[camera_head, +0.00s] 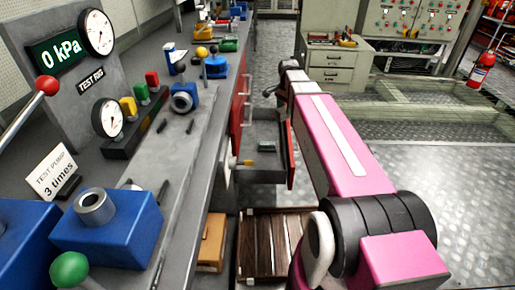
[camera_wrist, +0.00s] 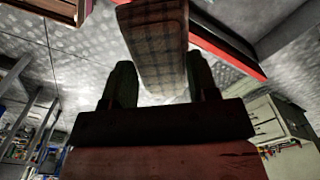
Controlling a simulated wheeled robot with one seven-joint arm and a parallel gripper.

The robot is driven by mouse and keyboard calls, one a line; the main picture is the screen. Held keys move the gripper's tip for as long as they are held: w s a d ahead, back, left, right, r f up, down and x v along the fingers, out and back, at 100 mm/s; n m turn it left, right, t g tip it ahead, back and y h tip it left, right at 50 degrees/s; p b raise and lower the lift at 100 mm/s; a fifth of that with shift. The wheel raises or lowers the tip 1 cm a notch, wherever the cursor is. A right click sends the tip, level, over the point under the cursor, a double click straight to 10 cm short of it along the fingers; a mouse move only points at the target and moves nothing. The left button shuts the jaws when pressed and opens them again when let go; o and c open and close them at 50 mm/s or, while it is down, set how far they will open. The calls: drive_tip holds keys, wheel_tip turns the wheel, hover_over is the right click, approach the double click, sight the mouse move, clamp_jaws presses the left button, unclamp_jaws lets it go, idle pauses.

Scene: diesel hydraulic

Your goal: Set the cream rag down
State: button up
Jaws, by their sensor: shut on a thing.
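The cream rag (camera_wrist: 155,40) shows in the wrist view as a folded, checked cloth, dull brown in the shadow. My gripper (camera_wrist: 163,82) is shut on it, with one dark finger on each side, and the rag sticks out beyond the fingertips. It appears held in the air, with the patterned metal floor behind it. In the head view my pink arm reaches away from me, and I cannot make out the rag there.
A slatted wooden pallet (camera_head: 262,245) lies on the floor. Blue blocks and gauges crowd the bench. Floor (camera_head: 440,165) at right is clear.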

drive_tip(key=w+a+f+m, duration=0.2)
drive_tip(key=w+f+m, duration=0.1)
drive_tip(key=f+m, duration=0.3)
drive_tip(key=w+a+f+m, duration=0.3)
drive_tip(key=f+m, duration=0.3)
drive_tip(key=shift+w+f, duration=0.35)
drive_tip(key=shift+w, duration=0.05)
drive_tip(key=w+a, duration=0.1)
drive_tip(key=w, duration=0.4)
drive_tip(key=w+a, duration=0.1)
drive_tip(key=w, duration=0.5)
drive_tip(key=w+a, duration=0.1)
drive_tip(key=w, duration=0.5)
drive_tip(key=shift+w+a, duration=0.15)
hover_over(263, 137)
wheel_tip(263, 137, down, 13)
drive_tip(key=shift+a+f, duration=0.1)
drive_tip(key=shift+f, duration=2.45)
drive_tip(key=o, duration=0.8)
drive_tip(key=shift+f, duration=0.1)
drive_tip(key=shift+o, duration=0.2)
